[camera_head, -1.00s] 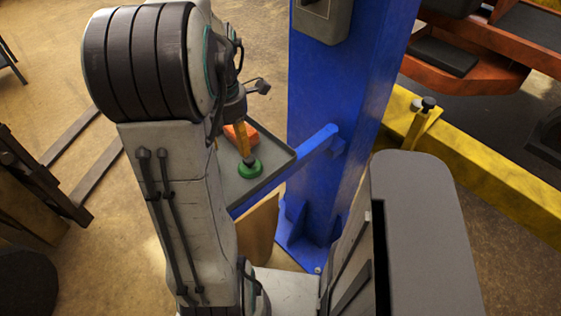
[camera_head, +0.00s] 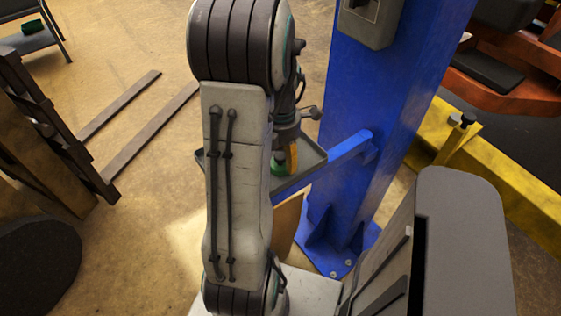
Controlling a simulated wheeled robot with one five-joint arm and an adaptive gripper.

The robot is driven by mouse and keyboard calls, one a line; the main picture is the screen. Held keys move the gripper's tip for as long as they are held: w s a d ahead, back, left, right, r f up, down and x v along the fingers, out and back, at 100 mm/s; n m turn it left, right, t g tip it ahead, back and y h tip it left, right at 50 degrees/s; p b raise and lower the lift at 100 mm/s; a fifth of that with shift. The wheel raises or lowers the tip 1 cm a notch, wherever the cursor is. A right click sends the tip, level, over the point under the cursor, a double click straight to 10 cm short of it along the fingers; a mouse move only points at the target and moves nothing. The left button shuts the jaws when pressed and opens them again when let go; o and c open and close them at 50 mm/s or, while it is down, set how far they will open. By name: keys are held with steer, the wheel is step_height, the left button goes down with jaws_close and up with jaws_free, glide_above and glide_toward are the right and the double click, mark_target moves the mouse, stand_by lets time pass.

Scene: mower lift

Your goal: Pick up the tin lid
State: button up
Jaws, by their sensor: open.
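A small green round piece (camera_head: 277,170), which I take to be the tin lid, lies on the grey tray (camera_head: 312,160) fixed to the blue post. My upper arm hides much of the tray and part of the green piece. My gripper (camera_head: 285,165) points down over the tray, close to the green piece and partly behind my arm. It is open, with a yellow part showing on its right side. I cannot tell whether it touches the green piece.
The blue post (camera_head: 372,110) and its arm bracket (camera_head: 322,163) stand just right of the tray. A yellow beam (camera_head: 520,180) lies at right. Fork tines (camera_head: 150,130) are on the left.

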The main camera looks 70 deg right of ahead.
steer(key=shift+c, duration=0.3)
steer(key=c, duration=1.1)
